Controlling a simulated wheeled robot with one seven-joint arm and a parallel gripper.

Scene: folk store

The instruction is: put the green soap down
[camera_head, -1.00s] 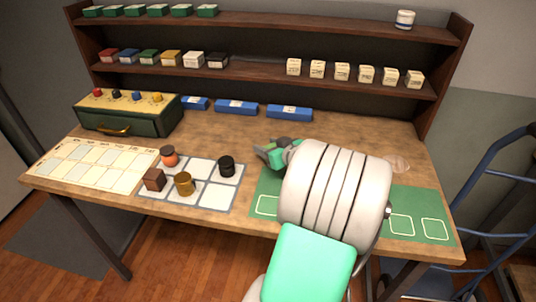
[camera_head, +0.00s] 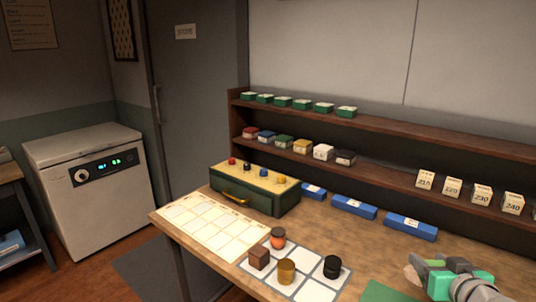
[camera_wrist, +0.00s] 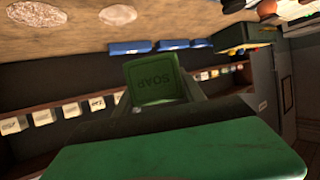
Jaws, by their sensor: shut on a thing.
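The green soap (camera_wrist: 158,78), a block with SOAP pressed into its face, is held in my gripper in the wrist view. My gripper (camera_head: 428,268) is at the lower right of the head view, shut on the soap and over the right part of the workbench. In the head view the gripper's parts hide most of the soap. A green mat (camera_head: 384,292) shows partly at the bottom edge, left of and below the gripper. Whether the soap touches anything below cannot be told.
A white grid mat (camera_head: 311,291) holds a brown block (camera_head: 259,257), an orange-red item (camera_head: 277,240), an amber jar (camera_head: 286,271) and a black jar (camera_head: 332,267). A cream card (camera_head: 213,226), a green drawer box (camera_head: 245,197) and blue boxes (camera_head: 354,207) sit farther back, below a stocked shelf (camera_head: 390,172).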

